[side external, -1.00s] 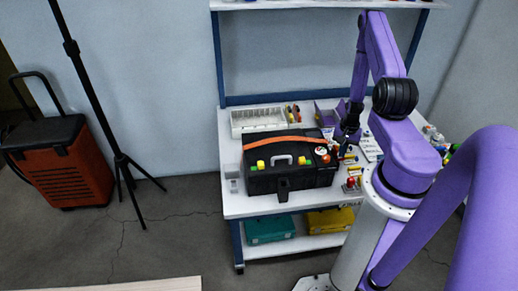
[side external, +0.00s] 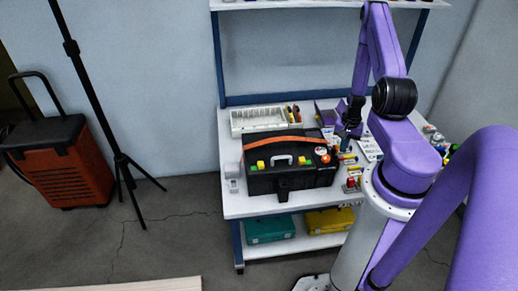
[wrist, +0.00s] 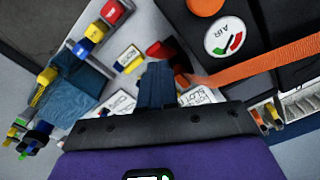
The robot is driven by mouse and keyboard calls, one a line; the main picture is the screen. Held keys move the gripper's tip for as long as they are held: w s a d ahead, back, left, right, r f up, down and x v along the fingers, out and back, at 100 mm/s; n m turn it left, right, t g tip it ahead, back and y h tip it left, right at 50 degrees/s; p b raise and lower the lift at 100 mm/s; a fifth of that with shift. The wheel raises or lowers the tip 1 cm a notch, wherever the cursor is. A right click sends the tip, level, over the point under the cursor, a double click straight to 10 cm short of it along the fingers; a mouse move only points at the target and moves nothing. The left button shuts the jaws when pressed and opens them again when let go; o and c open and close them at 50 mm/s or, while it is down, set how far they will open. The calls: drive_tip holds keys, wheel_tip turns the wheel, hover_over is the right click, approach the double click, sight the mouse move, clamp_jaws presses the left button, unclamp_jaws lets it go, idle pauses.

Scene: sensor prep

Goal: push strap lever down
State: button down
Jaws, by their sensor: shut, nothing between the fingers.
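The black case (side external: 290,180) sits on the white workbench with an orange strap (side external: 275,143) across its top. The strap also shows in the wrist view (wrist: 265,63), running to the case's edge beside my fingers. A red lever-like piece (wrist: 158,49) shows near the strap's end; I cannot tell for certain that it is the strap lever. My gripper (side external: 345,136) is at the right end of the case. In the wrist view my gripper (wrist: 157,70) is shut and empty, its fingers close to the red piece. Whether they touch it is unclear.
An AIR gauge (wrist: 225,36) and an orange knob (wrist: 205,6) are on the case near the fingers. Coloured connectors (wrist: 90,35) and labelled cards (wrist: 128,60) lie beside it. A white tray (side external: 238,125) stands behind the case.

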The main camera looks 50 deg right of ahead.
drive_tip(key=shift+r, duration=2.1)
drive_tip(key=w+a+r+n, duration=0.7)
drive_tip(key=w+a+r, duration=0.1)
drive_tip(key=w, duration=0.3)
drive_tip(key=w+a+r+n, duration=0.2)
drive_tip(key=a+r+n, duration=0.55)
drive_tip(key=a, duration=0.65)
drive_tip(key=s+a+r+n, duration=0.6)
drive_tip(key=s+a+r, duration=0.15)
drive_tip(key=a, duration=0.35)
drive_tip(key=s+a+r+n, duration=0.2)
drive_tip(key=s+n, duration=0.1)
drive_tip(key=s, duration=0.2)
drive_tip(key=s+a+r+n, duration=0.1)
drive_tip(key=s+r+n, duration=0.2)
drive_tip(key=s, duration=0.3)
drive_tip(key=shift+a+r+n, duration=0.15)
drive_tip(key=shift+a+n, duration=0.2)
drive_tip(key=shift+n, duration=0.2)
